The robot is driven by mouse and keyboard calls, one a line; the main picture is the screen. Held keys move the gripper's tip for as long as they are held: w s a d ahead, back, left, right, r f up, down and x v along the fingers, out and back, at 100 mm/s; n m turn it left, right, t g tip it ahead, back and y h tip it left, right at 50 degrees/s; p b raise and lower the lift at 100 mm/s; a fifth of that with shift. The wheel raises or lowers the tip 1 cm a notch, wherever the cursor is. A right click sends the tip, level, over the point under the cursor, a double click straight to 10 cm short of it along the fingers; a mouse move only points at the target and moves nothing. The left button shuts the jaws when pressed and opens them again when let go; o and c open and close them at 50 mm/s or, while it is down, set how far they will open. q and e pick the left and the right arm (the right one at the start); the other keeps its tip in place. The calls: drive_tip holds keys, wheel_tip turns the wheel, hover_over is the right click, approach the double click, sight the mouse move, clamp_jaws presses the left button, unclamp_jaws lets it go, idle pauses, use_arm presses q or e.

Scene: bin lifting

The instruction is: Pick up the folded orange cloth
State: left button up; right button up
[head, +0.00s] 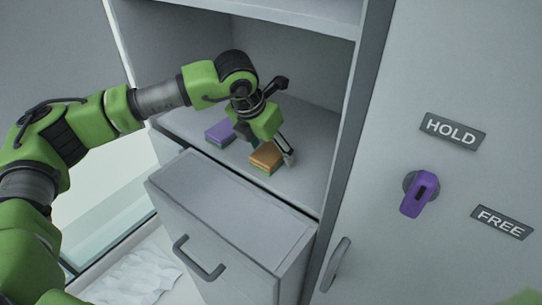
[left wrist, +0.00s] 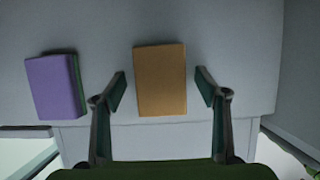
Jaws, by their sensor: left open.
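The folded orange cloth (head: 266,157) lies on the shelf of the cabinet, with a green layer under it. In the left wrist view the orange cloth (left wrist: 160,80) is between the two spread fingers of my left gripper (left wrist: 160,88), with a gap on each side. In the head view my left gripper (head: 270,150) is open right above and beside the cloth, and partly hides it. Whether the fingertips reach down to the shelf cannot be told. My right gripper is not in view.
A folded purple cloth (head: 220,132) lies left of the orange one; it also shows in the left wrist view (left wrist: 54,86). A drawer (head: 235,215) stands pulled out below the shelf. A panel at right has a purple knob (head: 419,194) between HOLD and FREE labels.

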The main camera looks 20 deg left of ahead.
use_arm(q)
drive_tip(key=shift+f+b, duration=0.15)
drive_tip(key=shift+b, duration=0.15)
idle(0.4)
drive_tip(key=c, duration=1.1)
